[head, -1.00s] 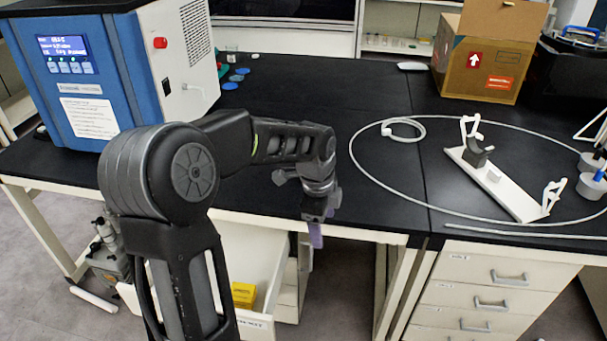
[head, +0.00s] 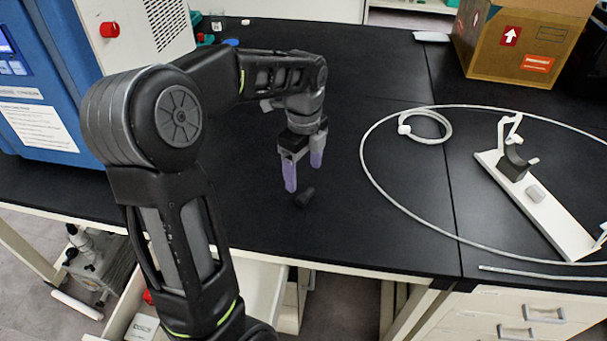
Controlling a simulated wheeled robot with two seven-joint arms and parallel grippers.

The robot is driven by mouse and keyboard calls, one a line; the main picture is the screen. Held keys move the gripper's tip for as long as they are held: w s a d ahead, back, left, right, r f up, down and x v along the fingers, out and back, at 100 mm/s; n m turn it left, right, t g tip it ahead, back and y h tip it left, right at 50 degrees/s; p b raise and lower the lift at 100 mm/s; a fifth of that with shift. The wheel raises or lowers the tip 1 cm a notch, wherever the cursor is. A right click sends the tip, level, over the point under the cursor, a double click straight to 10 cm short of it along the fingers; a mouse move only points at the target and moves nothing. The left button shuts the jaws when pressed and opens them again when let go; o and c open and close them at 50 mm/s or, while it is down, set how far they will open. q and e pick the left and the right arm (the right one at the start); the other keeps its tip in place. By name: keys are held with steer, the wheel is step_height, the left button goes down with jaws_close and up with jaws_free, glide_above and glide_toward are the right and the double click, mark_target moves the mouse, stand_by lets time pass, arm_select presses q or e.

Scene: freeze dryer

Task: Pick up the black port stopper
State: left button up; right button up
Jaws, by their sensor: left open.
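The black port stopper (head: 304,197) is a small dark cylinder lying on the black bench top, near its front edge. My left gripper (head: 303,177) is over the bench with its two purple fingertips pointing down. The fingers are apart with nothing between them. The left fingertip shows just up and left of the stopper, and the right one just above it. I cannot tell whether a finger touches the stopper. My right gripper is not in view.
A blue and white machine (head: 60,130) stands at the left. A looped white tube (head: 372,180) and a white stand (head: 540,210) lie to the right. A cardboard box (head: 515,45) is at the back right. An open drawer (head: 262,292) is below the bench.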

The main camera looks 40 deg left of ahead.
mark_target(305, 194)
arm_select(q)
steer(key=shift+w+a+r, duration=0.1)
steer(key=shift+w+a, duration=0.1)
steer(key=shift+s+d, duration=0.1)
steer(key=shift+f, duration=1.3)
step_height(305, 194, down, 5)
steer(key=shift+f+p, duration=0.1)
steer(key=shift+p, duration=0.25)
steer(key=shift+c, duration=0.3)
